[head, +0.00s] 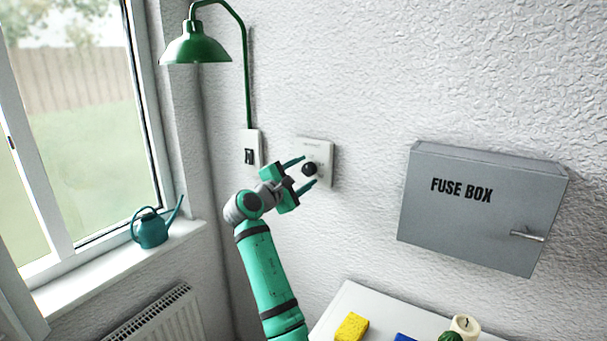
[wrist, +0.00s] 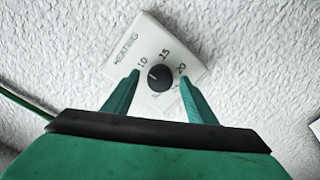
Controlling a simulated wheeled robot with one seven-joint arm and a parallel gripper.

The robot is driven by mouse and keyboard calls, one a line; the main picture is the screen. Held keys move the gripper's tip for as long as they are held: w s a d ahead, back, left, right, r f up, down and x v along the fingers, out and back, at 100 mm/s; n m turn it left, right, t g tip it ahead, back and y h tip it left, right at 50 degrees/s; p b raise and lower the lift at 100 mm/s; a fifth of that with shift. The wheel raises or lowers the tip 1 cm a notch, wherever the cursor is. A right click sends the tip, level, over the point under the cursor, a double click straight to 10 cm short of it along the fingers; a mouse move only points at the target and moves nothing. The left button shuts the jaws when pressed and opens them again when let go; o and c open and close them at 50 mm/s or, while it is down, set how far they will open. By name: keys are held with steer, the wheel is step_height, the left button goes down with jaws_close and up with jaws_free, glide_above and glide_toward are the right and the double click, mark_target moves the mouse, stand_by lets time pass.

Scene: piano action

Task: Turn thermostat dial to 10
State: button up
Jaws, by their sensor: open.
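The thermostat is a white wall plate (head: 322,150) with a round black dial (head: 309,169). In the wrist view the plate (wrist: 150,37) reads HEATING, with 10, 15 and 20 printed around the dial (wrist: 159,78). A light mark on the dial shows near its upper left side, but the exact setting is hard to read. My gripper (head: 304,172) is open, with its green fingers on either side of the dial. In the wrist view the fingers (wrist: 160,90) stand left and right of the dial, with gaps showing. The lower part of the plate is partly hidden.
A light switch (head: 249,156) is on the wall to the left, under a green lamp (head: 197,48). A grey fuse box (head: 480,215) hangs to the right. A watering can (head: 151,230) stands on the windowsill. A white surface below holds a yellow sponge (head: 352,327) and a candle (head: 465,326).

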steer(key=v, duration=1)
steer(key=shift+s+a, duration=0.25)
steer(key=shift+d, duration=0.1)
